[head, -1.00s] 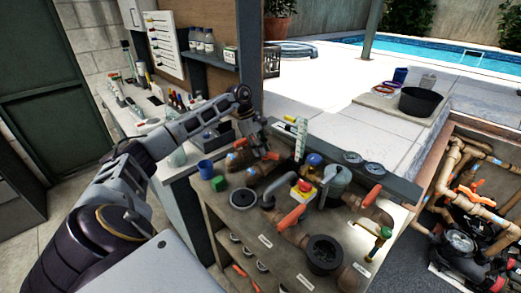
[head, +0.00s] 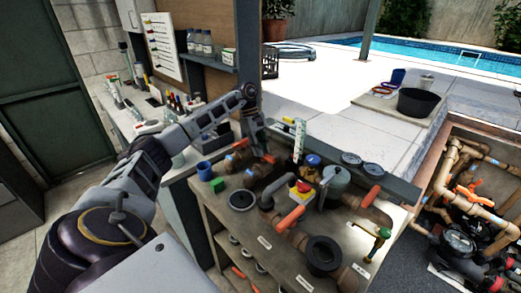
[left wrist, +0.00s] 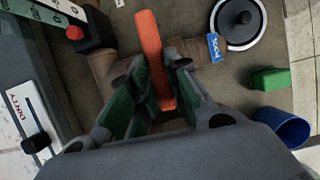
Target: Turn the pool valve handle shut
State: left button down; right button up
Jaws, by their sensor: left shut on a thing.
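My left gripper (head: 264,152) reaches down over the back left of the pipework on the bench. In the left wrist view, its two fingers (left wrist: 156,92) stand on either side of an orange valve handle (left wrist: 151,50) and are shut on it. The handle sticks out past the fingertips, on a brown pipe valve. A blue tag reading POOL (left wrist: 215,47) is on the pipe beside it. In the head view, the handle (head: 270,158) is mostly hidden behind the gripper. My right gripper does not show.
A blue cup (head: 204,171), a green block (head: 217,185) and a round black lid (head: 243,200) are at the bench's left. Other orange handles (head: 371,196), a red button (head: 303,187) and a white test strip (head: 299,140) stand close by.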

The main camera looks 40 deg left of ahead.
pick_arm(q)
jog(key=c, duration=1.4)
grip_release()
jog(key=shift+o, duration=0.2)
jog(key=v, duration=1.2)
